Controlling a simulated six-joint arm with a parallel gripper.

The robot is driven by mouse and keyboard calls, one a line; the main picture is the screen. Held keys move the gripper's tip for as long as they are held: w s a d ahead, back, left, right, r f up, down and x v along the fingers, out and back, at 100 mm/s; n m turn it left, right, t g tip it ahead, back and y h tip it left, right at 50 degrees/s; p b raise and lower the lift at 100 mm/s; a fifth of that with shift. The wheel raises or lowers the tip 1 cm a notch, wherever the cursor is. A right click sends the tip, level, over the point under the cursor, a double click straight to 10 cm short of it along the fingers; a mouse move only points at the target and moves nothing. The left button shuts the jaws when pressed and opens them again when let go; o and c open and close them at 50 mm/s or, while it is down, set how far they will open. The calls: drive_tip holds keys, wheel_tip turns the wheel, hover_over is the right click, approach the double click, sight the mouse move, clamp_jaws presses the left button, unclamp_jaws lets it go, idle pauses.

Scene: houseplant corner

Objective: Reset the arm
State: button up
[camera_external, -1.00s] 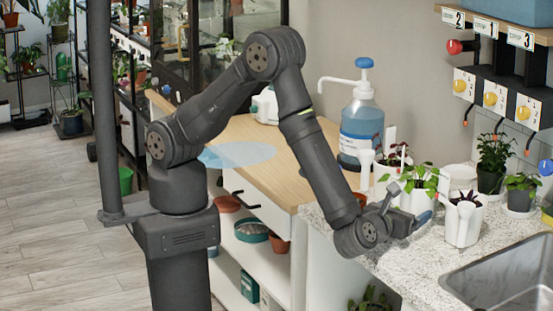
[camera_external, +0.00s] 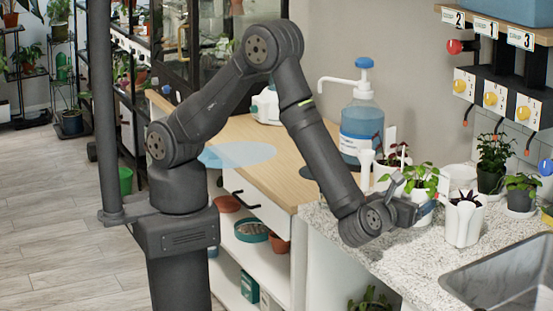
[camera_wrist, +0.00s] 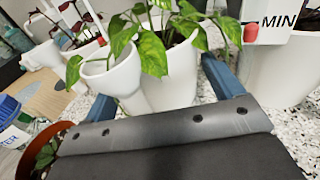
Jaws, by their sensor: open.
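My gripper (camera_external: 428,208) is low over the speckled counter at the right, in front of a white pot with a leafy green plant (camera_external: 418,182). In the wrist view my gripper (camera_wrist: 160,88) is open, its two blue fingers spread apart. The white pot (camera_wrist: 170,75) stands beyond and between the fingers, with a smaller white cup-shaped pot (camera_wrist: 112,80) at its left. Green leaves hang over both. I cannot tell whether the fingers touch any pot. Nothing shows held.
Potted plants (camera_external: 494,160) stand behind. A blue-liquid pump bottle (camera_external: 361,125) stands on the wooden top.

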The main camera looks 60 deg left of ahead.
wheel_tip(320, 180, down, 3)
drive_tip(key=shift+r, duration=0.1)
drive_tip(key=v, duration=1.2)
drive_tip(key=shift+s+d+r, duration=0.15)
drive_tip(key=shift+r, duration=0.25)
drive_tip(key=x, duration=1.2)
drive_tip(key=shift+w+r, duration=0.2)
drive_tip(key=shift+r, duration=0.1)
wheel_tip(320, 180, up, 3)
drive_tip(key=shift+r, duration=0.1)
drive_tip(key=s+d+r, duration=0.2)
drive_tip(key=s+r, duration=0.5)
drive_tip(key=s, duration=0.4)
wheel_tip(320, 180, up, 16)
drive_tip(key=r, duration=0.1)
drive_tip(key=w+a+n+g+y, duration=0.2)
drive_tip(key=w+a+n+g, duration=0.1)
drive_tip(key=w+a, duration=0.5)
drive_tip(key=shift+w+a+f+g, duration=0.2)
drive_tip(key=shift+w+a+g, duration=0.15)
drive_tip(key=shift+w+g, duration=0.3)
